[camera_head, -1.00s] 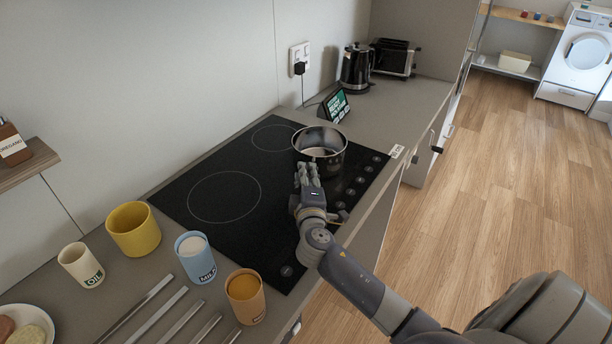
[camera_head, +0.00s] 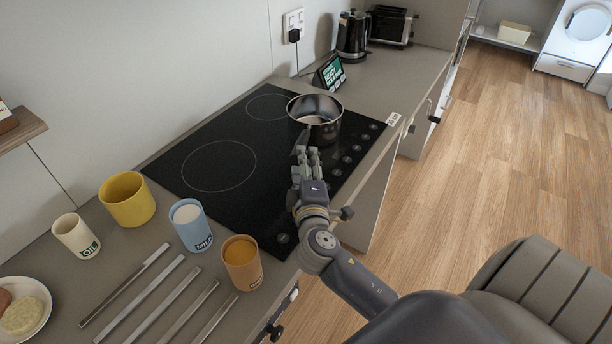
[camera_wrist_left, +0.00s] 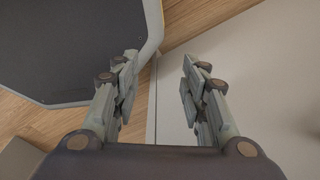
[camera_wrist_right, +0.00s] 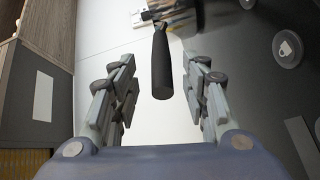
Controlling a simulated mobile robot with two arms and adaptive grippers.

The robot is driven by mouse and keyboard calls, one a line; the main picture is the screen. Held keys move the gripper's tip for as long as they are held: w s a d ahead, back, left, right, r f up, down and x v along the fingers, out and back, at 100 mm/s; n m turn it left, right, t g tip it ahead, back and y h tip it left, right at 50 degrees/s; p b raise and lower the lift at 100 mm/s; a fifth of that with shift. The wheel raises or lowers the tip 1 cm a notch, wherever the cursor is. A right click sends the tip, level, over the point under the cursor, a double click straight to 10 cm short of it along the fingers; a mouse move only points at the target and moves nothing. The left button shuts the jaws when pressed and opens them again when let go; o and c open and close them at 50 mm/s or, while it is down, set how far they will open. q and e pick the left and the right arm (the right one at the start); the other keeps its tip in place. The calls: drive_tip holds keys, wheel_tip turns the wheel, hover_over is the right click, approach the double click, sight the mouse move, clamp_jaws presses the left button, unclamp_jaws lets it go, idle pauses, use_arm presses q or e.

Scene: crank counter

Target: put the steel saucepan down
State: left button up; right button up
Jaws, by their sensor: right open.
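The steel saucepan (camera_head: 322,127) stands upright on the black hob (camera_head: 205,205), on its far right part near the knobs. Its dark handle (camera_head: 301,143) points toward my right gripper (camera_head: 305,158). In the right wrist view, the black handle (camera_wrist_right: 161,65) reaches back between the spread fingers of the right gripper (camera_wrist_right: 160,88), with clear space on both sides. That gripper is open and holds nothing. My left gripper (camera_wrist_left: 156,75) shows only in its own wrist view, open and empty above the floor and a pale surface.
A blue milk cup (camera_head: 191,229), an orange cup (camera_head: 243,268), a yellow pot (camera_head: 127,203) and an oil cup (camera_head: 73,236) stand on the near counter beside metal bars. A small screen (camera_head: 331,72), kettle (camera_head: 353,38) and toaster (camera_head: 390,27) stand beyond the hob.

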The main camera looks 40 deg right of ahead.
drive_tip(key=shift+v, duration=1.6)
